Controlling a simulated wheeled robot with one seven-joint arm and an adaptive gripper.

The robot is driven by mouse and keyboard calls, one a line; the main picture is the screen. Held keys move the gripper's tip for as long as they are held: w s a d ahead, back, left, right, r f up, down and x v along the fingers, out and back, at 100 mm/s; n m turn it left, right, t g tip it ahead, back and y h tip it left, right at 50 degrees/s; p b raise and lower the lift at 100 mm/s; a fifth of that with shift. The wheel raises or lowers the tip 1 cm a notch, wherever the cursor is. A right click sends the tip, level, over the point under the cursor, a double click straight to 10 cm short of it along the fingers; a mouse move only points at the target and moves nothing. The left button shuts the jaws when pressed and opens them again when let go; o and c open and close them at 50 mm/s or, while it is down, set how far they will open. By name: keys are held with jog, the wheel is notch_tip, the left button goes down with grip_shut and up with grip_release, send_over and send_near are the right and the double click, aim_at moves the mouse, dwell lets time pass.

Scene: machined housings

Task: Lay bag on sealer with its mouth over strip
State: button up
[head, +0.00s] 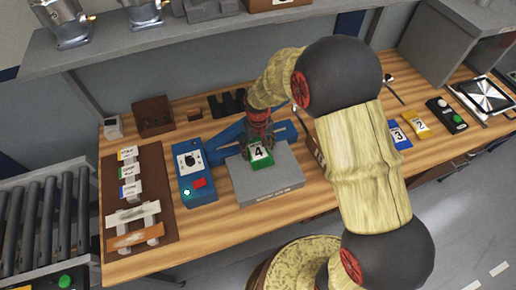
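My gripper (259,147) points down at a green block marked 4 (260,160), its fingers close around the block's top. I cannot tell whether they grip it. The block is on or just above a grey slab (267,192) with a label on its front edge. A blue box (188,165) with a dial and a red button stands left of the slab, and a blue bar (225,143) runs behind the slab; these look like the sealer. No sealing strip can be made out. A whitish flat piece (133,214) and an orange one (135,239), possibly bags, lie at the left.
The flat pieces and several small labelled items rest on a brown mat (151,178). A brown bin (153,115) stands behind. A blue block marked 3 (398,134), a yellow block marked 2 (417,123) and a black button box (447,116) are at the right. Rollers (40,225) adjoin the table's left.

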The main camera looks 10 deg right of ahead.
jog(key=shift+o, duration=0.4)
notch_tip(320, 180, up, 13)
jog(key=p, duration=0.2)
notch_tip(320, 180, up, 14)
jog(key=t, duration=0.2)
send_over(258, 151)
jog(key=s+d, duration=0.6)
jog(key=s, duration=0.2)
jog(key=s+d+r+m+t, duration=0.1)
jog(key=s+d+r, duration=0.1)
jog(key=s, duration=0.5)
jog(key=s+d+r+m+t, duration=0.1)
jog(key=s+d+r+t, duration=0.1)
jog(key=s+r, duration=0.3)
jog(key=s, duration=0.3)
jog(key=shift+s+d+t, duration=0.2)
jog(key=shift+d+t, duration=0.1)
jog(key=shift+d, duration=0.1)
notch_tip(258, 151, down, 7)
jog(key=b, duration=0.7)
jog(key=shift+f+b, duration=0.15)
jog(key=shift+b, duration=0.15)
